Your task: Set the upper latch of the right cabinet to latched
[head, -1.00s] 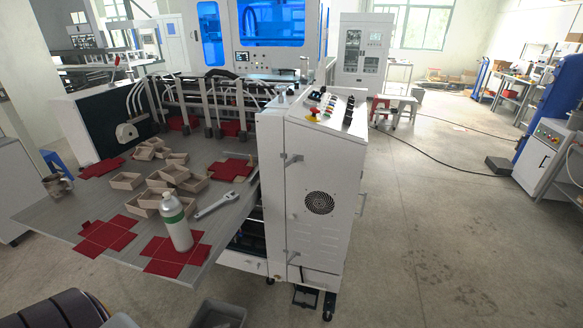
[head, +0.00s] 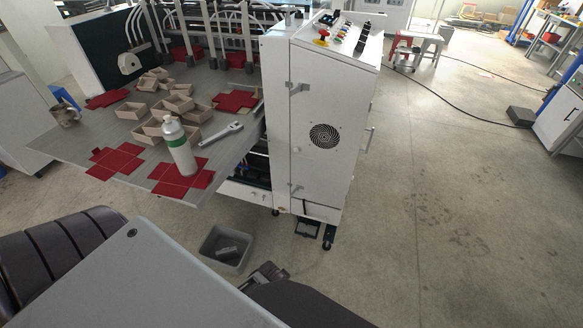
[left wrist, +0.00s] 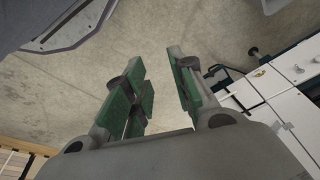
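The white cabinet (head: 335,150) stands at the right end of the machine in the head view. Its upper latch (head: 299,88) is a small grey piece near the front-left vertical seam; its handle points right, roughly level. Whether it is fastened is too small to tell. A similar lower latch (head: 295,189) sits below it. My left gripper (left wrist: 160,88) is open and empty in the left wrist view, its green-padded fingers apart over bare floor. The cabinet (left wrist: 295,105) shows to its right, not touched. My right gripper cannot be made out.
A grey bin (head: 228,248) stands on the floor before the cabinet. A black pedal (head: 308,228) lies at its foot. The grey table (head: 90,165) holds boxes, red blanks, a bottle (head: 179,148) and a wrench (head: 222,134).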

